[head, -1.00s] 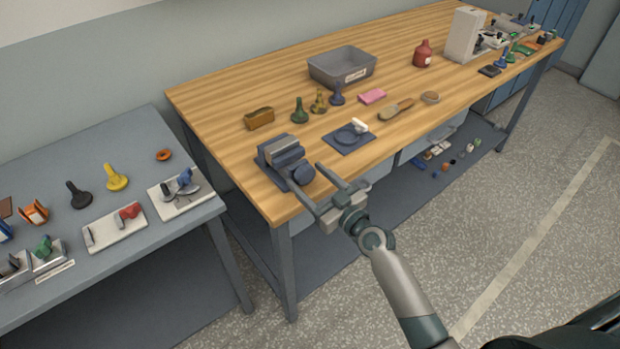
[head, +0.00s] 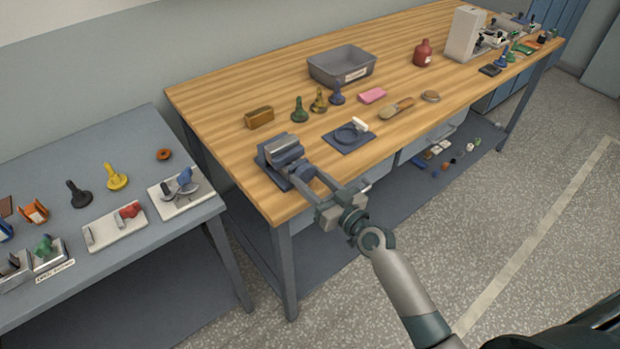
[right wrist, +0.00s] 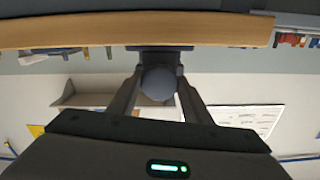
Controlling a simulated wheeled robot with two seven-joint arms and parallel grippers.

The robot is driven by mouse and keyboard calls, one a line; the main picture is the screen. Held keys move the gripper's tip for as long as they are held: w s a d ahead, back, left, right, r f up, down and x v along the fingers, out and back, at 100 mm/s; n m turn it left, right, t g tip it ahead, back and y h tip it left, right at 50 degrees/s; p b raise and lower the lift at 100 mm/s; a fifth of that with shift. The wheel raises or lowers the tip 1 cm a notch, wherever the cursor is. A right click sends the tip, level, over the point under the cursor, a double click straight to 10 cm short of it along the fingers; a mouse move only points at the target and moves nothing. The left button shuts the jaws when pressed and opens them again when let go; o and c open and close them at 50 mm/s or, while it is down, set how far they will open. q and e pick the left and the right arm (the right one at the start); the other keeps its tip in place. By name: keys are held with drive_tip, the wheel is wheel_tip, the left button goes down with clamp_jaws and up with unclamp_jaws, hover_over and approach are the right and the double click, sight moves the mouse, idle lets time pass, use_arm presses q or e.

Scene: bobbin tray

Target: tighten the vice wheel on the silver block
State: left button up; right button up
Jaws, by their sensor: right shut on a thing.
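The blue-grey vice (head: 272,155) stands near the front left corner of the wooden bench. A silver block (head: 281,142) shows at its jaws; I cannot tell how tightly it sits. The round vice wheel (head: 303,172) is on the vice's front side, partly hidden by my fingers in the head view. In the right wrist view the wheel (right wrist: 158,83) lies between my two fingers. My right gripper (head: 308,178) is shut on the wheel, its arm reaching in from the lower right. My left gripper is not in view.
A blue plate with a ring and white handle (head: 349,137) lies right of the vice. Behind are a brown brush block (head: 259,118), several bobbin-like pieces (head: 299,110) and a grey tray (head: 342,66). A grey side table (head: 130,150) stands left, across a gap.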

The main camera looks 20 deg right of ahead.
drive_tip(key=m, duration=0.4)
drive_tip(key=shift+m, duration=0.3)
idle(0.3)
drive_tip(key=o, duration=1.1)
drive_tip(key=shift+c, duration=0.2)
drive_tip(key=shift+s, duration=0.1)
drive_tip(key=shift+s+d+f, duration=0.1)
drive_tip(key=shift+s+d, duration=0.05)
drive_tip(key=shift+s, duration=0.3)
drive_tip(key=b+v, duration=0.4)
drive_tip(key=v, duration=1.2)
